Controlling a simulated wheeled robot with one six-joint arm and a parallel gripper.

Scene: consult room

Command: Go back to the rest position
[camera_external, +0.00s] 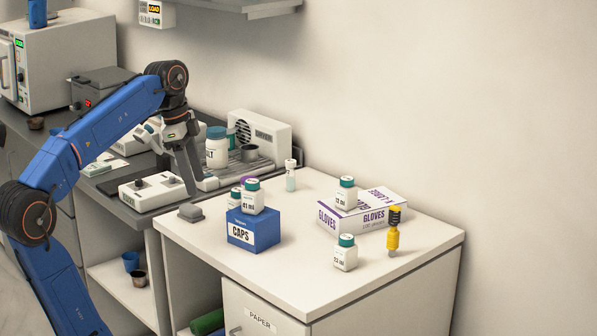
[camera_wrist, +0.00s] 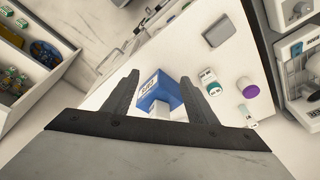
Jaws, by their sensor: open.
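My gripper (camera_external: 166,165) hangs from my blue arm at the left in the external view, above the darker counter and left of the white cabinet. Its jaws are spread and nothing is seen between them in that view. In the wrist view the two dark fingers (camera_wrist: 160,92) stand apart. The blue CAPS box (camera_wrist: 157,90) appears between them, but beyond and below, not held. In the external view the CAPS box (camera_external: 240,229) stands on the white cabinet top (camera_external: 290,275) with a teal-capped bottle (camera_external: 252,198) on it.
A GLOVES box (camera_external: 345,221) bears another teal-capped bottle (camera_external: 346,194). A third bottle (camera_external: 345,254), a yellow tool (camera_external: 394,234) and a small vial (camera_external: 290,177) stand nearby. A white device (camera_external: 150,192) and a large jar (camera_external: 217,150) are close to my gripper.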

